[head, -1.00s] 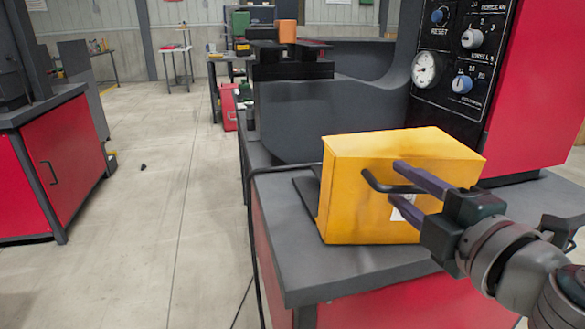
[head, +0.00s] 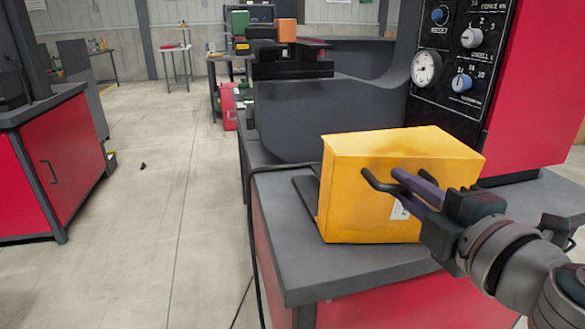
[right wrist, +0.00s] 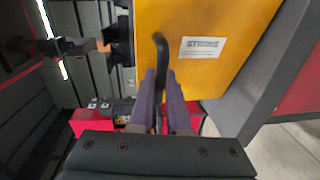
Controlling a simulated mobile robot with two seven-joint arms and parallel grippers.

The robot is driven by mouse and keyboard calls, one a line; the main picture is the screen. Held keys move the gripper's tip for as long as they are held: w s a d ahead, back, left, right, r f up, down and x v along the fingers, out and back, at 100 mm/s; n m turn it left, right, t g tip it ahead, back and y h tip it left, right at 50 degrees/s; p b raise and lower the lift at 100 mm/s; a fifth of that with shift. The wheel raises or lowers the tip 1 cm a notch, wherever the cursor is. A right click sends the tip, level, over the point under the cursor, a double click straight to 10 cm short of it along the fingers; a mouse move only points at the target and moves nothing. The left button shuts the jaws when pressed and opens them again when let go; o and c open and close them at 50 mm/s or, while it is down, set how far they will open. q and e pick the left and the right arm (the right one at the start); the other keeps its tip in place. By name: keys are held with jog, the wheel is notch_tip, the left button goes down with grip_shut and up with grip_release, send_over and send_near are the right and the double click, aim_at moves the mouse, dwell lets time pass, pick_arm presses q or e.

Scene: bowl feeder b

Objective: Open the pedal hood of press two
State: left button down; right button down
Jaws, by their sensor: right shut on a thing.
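The pedal hood (head: 365,190) is a yellow box on the grey bench top of the press. It looks closed. A black bar handle (head: 380,184) sticks out of its front face. My right gripper (head: 410,183) is shut on this handle. In the right wrist view, the purple fingers (right wrist: 161,90) pinch the handle (right wrist: 159,50) from both sides, beside the hood's yellow face (right wrist: 210,75) with a label reading STROKE (right wrist: 203,49). What lies under the hood is hidden. My left gripper is not in view.
The press's control panel (head: 460,50) with dials and a gauge stands behind the hood. A black cable (head: 252,215) runs over the bench's left edge.

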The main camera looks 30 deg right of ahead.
dwell(0.8)
jog(key=w+r+p, duration=0.2)
jog(key=shift+w+d+r+p, duration=0.2)
jog(key=shift+d+r+p, duration=0.05)
jog(key=shift+p, duration=0.1)
jog(key=shift+w+n, duration=0.2)
jog(key=shift+n, duration=0.1)
jog(key=shift+f, duration=0.1)
jog(key=c, duration=0.9)
grip_release()
jog(key=shift+s, duration=0.1)
jog(key=b, duration=0.2)
send_near(393, 159)
jog(key=shift+s+a, duration=0.15)
jog(key=shift+s, duration=0.4)
